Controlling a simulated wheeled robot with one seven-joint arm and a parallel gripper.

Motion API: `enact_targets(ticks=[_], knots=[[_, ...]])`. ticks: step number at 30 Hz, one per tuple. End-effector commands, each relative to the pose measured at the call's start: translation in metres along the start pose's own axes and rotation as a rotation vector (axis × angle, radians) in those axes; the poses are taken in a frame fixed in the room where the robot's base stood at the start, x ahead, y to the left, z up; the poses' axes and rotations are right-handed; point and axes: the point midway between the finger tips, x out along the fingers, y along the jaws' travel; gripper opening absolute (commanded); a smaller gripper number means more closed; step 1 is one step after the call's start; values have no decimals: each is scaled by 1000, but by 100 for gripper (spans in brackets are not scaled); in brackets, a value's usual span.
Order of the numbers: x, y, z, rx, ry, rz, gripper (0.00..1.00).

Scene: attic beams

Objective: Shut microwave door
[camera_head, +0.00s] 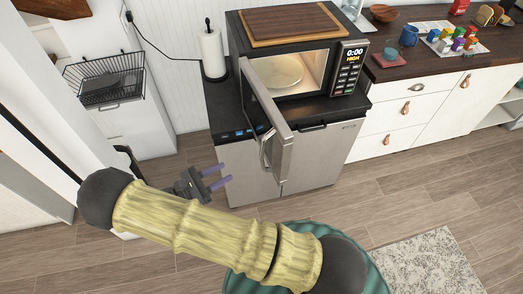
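The microwave (353,72) is black with a lit display and stands on a dark-topped cabinet. Its door (268,112) is wide open, swung out toward me from the left side of the opening. The door has a silvery outer edge and a handle on its left face. A pale round plate (284,70) shows inside the lit cavity. My gripper (222,175) is to the left of the door and lower in the picture. Its two purple fingers are apart with nothing visible between them. A gap shows between the fingers and the door.
A wooden board (295,22) lies on top of the microwave. A paper towel roll (212,52) stands to its left. Wooden floor (370,195) is clear in front.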

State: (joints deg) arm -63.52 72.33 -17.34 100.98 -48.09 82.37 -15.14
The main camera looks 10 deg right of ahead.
Motion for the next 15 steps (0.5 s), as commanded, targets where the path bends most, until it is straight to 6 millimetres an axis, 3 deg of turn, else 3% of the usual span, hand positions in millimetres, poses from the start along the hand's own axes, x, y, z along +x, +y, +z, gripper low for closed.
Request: enact_targets(ticks=[15], knots=[[93, -1, 4, -3, -2, -4, 36]])
